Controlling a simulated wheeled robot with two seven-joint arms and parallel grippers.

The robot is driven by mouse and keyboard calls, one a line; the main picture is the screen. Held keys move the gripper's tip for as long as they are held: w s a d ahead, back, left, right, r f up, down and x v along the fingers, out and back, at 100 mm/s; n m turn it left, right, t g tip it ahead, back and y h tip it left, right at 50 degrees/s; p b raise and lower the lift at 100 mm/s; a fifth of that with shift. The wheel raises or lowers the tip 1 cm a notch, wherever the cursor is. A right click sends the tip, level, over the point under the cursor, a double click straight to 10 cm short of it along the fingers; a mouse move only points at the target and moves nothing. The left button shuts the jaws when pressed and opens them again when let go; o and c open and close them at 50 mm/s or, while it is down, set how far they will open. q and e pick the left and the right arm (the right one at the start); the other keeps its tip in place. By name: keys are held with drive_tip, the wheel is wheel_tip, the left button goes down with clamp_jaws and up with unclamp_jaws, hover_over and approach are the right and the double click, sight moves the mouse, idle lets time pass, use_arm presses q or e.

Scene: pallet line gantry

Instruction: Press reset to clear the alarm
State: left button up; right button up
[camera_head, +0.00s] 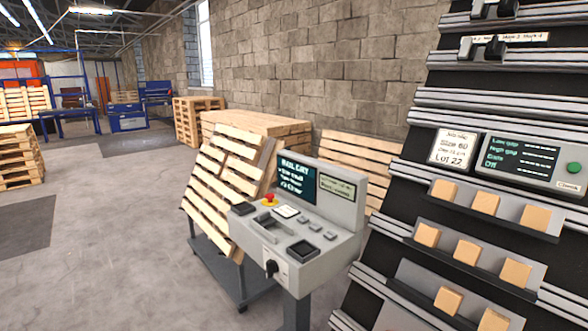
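A grey control console (325,262) stands on a post right of the picture's middle. Its upright back carries a dark screen (297,181) with light text too small to read surely, and a pale label plate (337,190) beside it. A red mushroom button on a yellow base (270,200) sits at the back left of the sloped top. Several small grey keys (315,227) lie to the right of a white label (286,211). Which one is reset I cannot tell. Neither gripper is in view.
A tilted wooden pallet (222,180) rests on a grey cart left of the console. A dark slatted rack (400,230) with wooden blocks and a second screen (527,164) with a green button (574,167) stands at right. Open floor (110,235) lies left.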

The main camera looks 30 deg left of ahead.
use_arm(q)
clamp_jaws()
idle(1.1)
